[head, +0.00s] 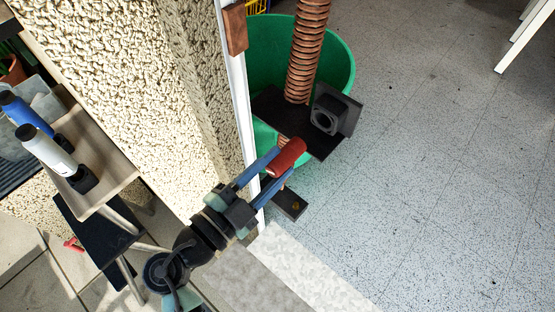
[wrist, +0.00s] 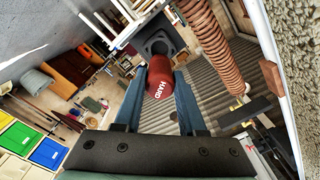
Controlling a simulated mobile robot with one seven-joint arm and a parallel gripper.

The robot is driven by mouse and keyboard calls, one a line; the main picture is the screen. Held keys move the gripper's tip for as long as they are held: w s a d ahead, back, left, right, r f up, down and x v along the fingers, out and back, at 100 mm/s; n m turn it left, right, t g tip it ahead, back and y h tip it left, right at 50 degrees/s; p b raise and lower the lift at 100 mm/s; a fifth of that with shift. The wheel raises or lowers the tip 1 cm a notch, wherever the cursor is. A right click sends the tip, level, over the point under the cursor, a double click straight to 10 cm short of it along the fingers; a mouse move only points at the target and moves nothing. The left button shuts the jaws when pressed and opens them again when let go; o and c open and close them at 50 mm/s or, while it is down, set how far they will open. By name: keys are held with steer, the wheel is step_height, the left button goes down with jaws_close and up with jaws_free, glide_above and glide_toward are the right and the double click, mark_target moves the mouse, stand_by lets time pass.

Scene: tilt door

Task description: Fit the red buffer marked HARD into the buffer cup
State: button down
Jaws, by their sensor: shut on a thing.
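My gripper (head: 275,166) is shut on the red buffer (head: 287,158), which it holds between its two blue fingers. In the wrist view the red buffer (wrist: 161,77) shows the word HARD on its side. The black buffer cup (head: 325,113) is a ring on a square plate, fixed on a dark bracket. The cup also shows in the wrist view (wrist: 158,47), just beyond the buffer. The buffer is apart from the cup in the head view, to its lower left. Its far end is hidden in the wrist view.
A copper-coloured coil spring (head: 306,50) rises beside the cup, in front of a green tub (head: 345,60). A rough plaster wall with a white edge (head: 236,90) stands left of my gripper. A tray with a blue and a white bottle (head: 47,150) is at far left.

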mark_target(295, 148)
steer(key=shift+f+b, duration=0.15)
steer(key=shift+b, duration=0.35)
steer(key=shift+w, duration=0.1)
steer(key=shift+b+x, duration=1.25)
steer(key=shift+x, duration=1.6)
steer(key=shift+b, duration=1.6)
steer(key=shift+b+x, duration=0.95)
steer(key=shift+x, duration=1.05)
steer(key=shift+c, duration=2)
jaws_free()
